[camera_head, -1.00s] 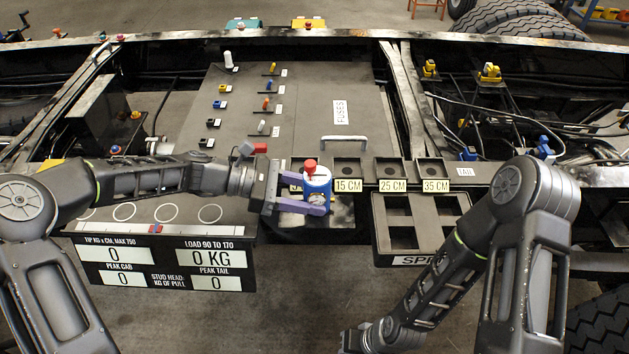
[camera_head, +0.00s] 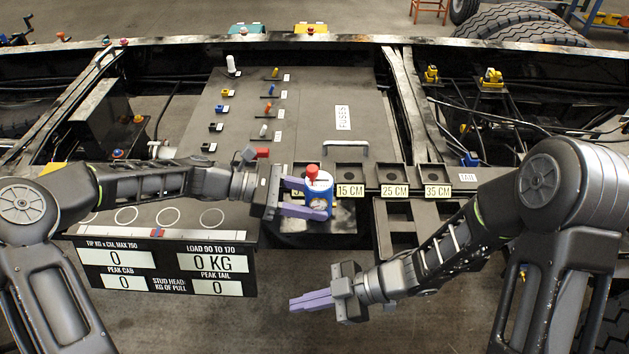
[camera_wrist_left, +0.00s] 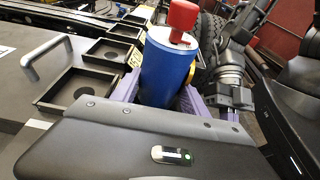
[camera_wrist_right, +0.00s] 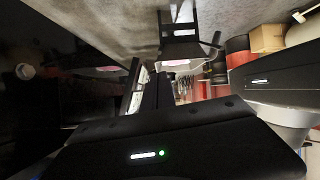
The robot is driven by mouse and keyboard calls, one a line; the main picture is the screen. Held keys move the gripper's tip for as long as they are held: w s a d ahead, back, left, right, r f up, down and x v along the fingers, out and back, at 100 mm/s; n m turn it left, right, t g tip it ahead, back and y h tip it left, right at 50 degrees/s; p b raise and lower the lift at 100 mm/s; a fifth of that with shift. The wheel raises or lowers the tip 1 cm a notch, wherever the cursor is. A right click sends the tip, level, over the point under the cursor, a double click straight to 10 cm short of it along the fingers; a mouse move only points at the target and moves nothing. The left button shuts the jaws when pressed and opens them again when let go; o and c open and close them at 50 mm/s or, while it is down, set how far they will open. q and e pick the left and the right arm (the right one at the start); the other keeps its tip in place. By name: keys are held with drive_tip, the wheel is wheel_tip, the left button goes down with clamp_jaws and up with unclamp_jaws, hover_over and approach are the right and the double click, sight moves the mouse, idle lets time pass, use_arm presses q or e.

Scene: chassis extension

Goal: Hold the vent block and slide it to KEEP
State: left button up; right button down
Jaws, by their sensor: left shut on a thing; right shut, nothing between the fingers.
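My left gripper (camera_head: 306,198) is shut on an upright blue cylinder (camera_head: 321,205) with a pale upper part, a dial on its side and a red cap (camera_head: 312,170) on top. One finger lies on each side of it. The cylinder (camera_wrist_left: 165,72) and its red cap (camera_wrist_left: 182,18) also show in the left wrist view. I cannot make out which part is the vent block, and no KEEP mark is readable. My right gripper (camera_head: 293,303) is shut and empty, over the floor in front of the bench, below and apart from the cylinder.
Trays labelled 15 CM (camera_head: 352,175), 25 CM (camera_head: 394,175) and 35 CM (camera_head: 435,175) lie right of the cylinder. A handle (camera_head: 345,147) stands behind them. A readout board (camera_head: 165,268) hangs at front left. Fuses panel (camera_head: 335,85) lies behind.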

wheel_tip(320, 180, up, 16)
drive_tip(key=w+a+n+t+y, duration=0.2)
drive_tip(key=w+n+t+y, duration=0.15)
drive_tip(key=y, duration=0.25)
drive_tip(key=w+d+r+n+t+h, duration=0.1)
drive_tip(key=w+d+r+n+t, duration=0.1)
drive_tip(key=d, duration=0.3)
drive_tip(key=w+d+r+n+t+h, duration=0.1)
drive_tip(key=w+d+r+n+t, duration=0.1)
drive_tip(key=d+n, duration=0.3)
drive_tip(key=shift+t, duration=0.35)
